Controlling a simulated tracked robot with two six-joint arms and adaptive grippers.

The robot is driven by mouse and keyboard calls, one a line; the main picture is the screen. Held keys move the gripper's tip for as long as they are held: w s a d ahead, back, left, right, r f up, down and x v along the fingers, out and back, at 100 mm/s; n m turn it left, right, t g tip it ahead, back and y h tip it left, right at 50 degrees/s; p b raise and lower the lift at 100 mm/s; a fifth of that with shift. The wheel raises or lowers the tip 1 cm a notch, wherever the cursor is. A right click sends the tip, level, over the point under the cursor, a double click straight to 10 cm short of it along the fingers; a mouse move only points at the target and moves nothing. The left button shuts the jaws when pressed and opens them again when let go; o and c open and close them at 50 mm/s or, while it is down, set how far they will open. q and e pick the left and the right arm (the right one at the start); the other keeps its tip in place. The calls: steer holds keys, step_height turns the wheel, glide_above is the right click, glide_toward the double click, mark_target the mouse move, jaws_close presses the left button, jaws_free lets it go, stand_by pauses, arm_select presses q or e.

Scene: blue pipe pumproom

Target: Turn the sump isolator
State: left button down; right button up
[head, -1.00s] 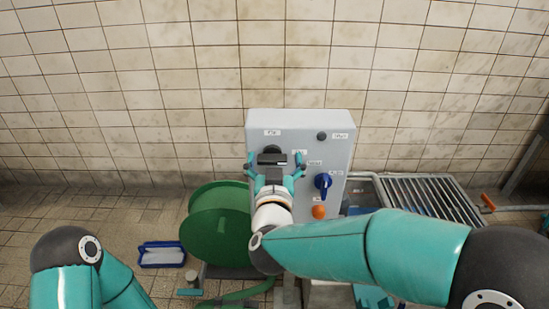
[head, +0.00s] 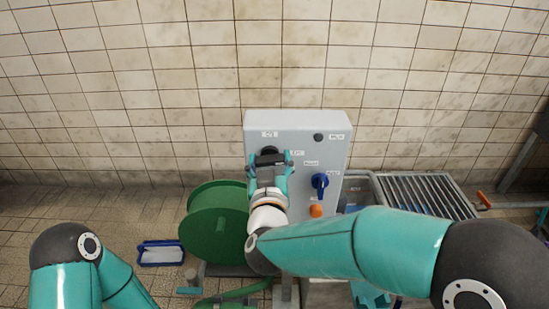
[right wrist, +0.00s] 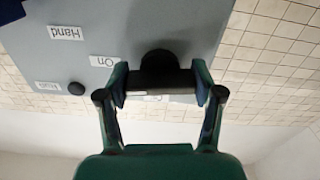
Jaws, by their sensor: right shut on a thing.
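A grey control panel (head: 336,128) stands against the tiled wall in the head view. A black rotary handle (head: 269,151) sits at its upper left, partly hidden by my right gripper (head: 270,159). In the right wrist view the black handle (right wrist: 158,64) has an upside-down "On" label (right wrist: 103,61) beside it. My right gripper (right wrist: 162,86) is shut on this handle, one finger at each end of its bar. Whether the handle is the sump isolator cannot be read from its label. My left arm shows at the lower left; its gripper is out of view.
The panel also carries a blue switch (head: 320,181), an orange button (head: 316,210) and a small black knob (head: 318,137). A green hose reel (head: 213,224) stands left of the panel. A metal grating (head: 425,194) lies right. A blue-edged tray (head: 161,254) is on the floor.

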steer(key=n+p, duration=0.3)
steer(key=n, duration=0.1)
steer(key=shift+r, duration=0.25)
steer(key=n+p, duration=0.2)
steer(key=n, duration=0.2)
steer(key=n+p, duration=0.2)
steer(key=n, duration=0.2)
steer(key=shift+p, duration=0.35)
steer(key=shift+f+n+p, duration=0.15)
steer(key=shift+n+p, duration=0.7)
steer(key=shift+n, duration=1.35)
steer(key=shift+f, duration=0.1)
steer(key=o, duration=1.1)
steer(key=shift+o, duration=0.2)
